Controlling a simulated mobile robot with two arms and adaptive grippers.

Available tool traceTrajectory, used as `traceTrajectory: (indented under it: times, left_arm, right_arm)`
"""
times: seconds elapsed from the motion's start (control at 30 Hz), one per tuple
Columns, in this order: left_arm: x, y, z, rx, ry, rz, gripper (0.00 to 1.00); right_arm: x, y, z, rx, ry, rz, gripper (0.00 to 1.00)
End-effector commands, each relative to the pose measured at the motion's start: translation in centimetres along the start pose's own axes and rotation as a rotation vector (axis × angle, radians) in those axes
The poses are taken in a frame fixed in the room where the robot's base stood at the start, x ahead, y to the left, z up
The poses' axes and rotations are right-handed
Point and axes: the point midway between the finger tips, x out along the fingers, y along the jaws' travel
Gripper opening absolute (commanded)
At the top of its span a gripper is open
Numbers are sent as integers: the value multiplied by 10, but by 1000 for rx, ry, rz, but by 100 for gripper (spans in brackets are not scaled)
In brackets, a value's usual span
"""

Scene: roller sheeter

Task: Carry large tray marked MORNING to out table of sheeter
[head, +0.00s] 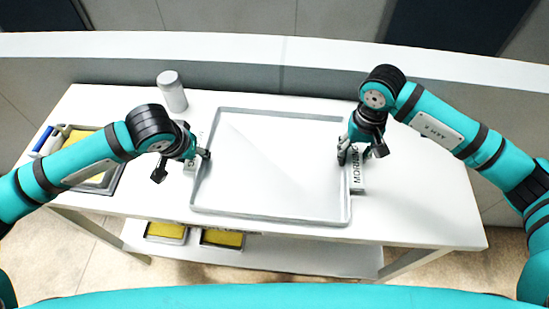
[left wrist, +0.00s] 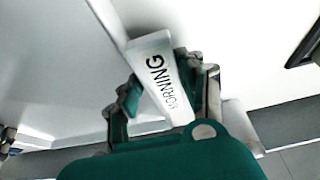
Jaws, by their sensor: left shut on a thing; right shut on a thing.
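The large tray (head: 270,211) is a flat, pale grey tray with a low rim, over the middle of the white table. It looks empty. A MORNING label shows on its right end piece (head: 357,180). My left gripper (head: 200,156) is shut on the tray's left end; the left wrist view shows its fingers (left wrist: 165,95) on either side of a white handle marked MORNING (left wrist: 152,50). My right gripper (head: 347,158) is shut on the tray's right end, beside the label. I cannot tell whether the tray touches the table or hangs just above it.
The white table (head: 430,215) has free room at its right. A grey-white canister (head: 172,92) stands behind my left gripper. A smaller tray with yellow contents (head: 95,178) and a blue-ended item (head: 43,138) lie at the left. Two small yellow-filled trays (head: 222,238) sit on the lower shelf.

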Motion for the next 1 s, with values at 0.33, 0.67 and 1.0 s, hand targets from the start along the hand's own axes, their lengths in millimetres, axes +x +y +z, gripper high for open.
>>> traceTrajectory:
  times: [0.33, 0.67, 1.0]
  left_arm:
    - [-4, -1, -3, 0, 4, -2, 0]
    - [-29, -1, -14, 0, 5, -2, 0]
    - [-48, -1, -22, 0, 5, -3, 0]
  right_arm:
    - [-2, 1, 1, 1, -3, 4, 0]
    - [-30, 2, 0, 1, -3, 6, 0]
    - [-50, 2, 0, 1, -3, 7, 0]
